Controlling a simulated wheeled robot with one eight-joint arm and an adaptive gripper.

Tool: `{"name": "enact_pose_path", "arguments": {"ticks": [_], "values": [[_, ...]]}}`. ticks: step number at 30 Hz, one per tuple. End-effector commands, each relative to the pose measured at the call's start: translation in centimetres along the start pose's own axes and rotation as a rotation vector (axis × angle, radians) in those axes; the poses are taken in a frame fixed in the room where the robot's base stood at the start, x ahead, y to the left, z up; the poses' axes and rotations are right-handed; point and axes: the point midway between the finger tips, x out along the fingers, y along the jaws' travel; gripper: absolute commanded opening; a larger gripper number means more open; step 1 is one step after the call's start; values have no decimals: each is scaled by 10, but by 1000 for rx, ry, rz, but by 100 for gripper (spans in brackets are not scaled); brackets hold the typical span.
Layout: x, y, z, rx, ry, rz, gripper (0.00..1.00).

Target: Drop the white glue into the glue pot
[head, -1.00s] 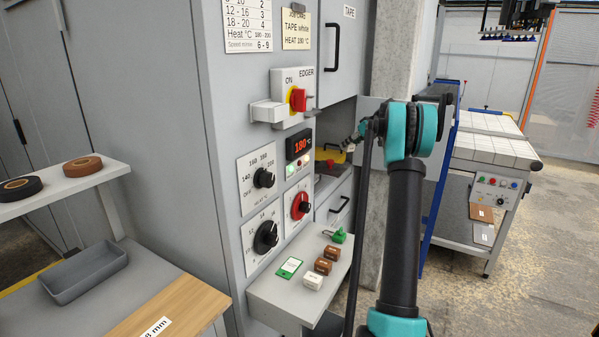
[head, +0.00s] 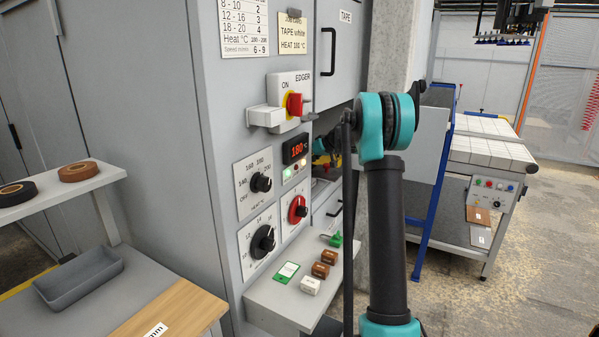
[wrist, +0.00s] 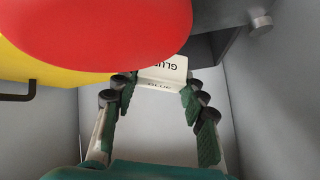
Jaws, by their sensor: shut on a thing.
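In the wrist view a white glue block (wrist: 166,71) with upside-down GLUE lettering sits between the tips of my gripper (wrist: 158,84). The green-padded fingers are shut on it. A large red rounded part (wrist: 95,30) over a yellow part (wrist: 45,68) fills the upper left, close to the camera. I cannot make out a glue pot opening. In the head view my gripper is mostly hidden at the recess of the grey edger cabinet (head: 225,110), behind my arm.
On the small shelf (head: 262,294) stand another white block (head: 310,285), two brown blocks (head: 320,270), a green-edged card (head: 286,272) and a green object (head: 334,240). In the wrist view, grey walls (wrist: 270,110) stand on both sides of my gripper.

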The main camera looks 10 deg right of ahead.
Motion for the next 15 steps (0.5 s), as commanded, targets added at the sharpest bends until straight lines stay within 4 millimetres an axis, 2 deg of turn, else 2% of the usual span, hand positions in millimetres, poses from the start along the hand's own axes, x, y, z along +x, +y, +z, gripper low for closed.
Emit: {"name": "enact_pose_path", "arguments": {"ticks": [9,15], "values": [[22,0,20,-2,0,0,9],[24,-10,16,-123,-76,134,9]]}}
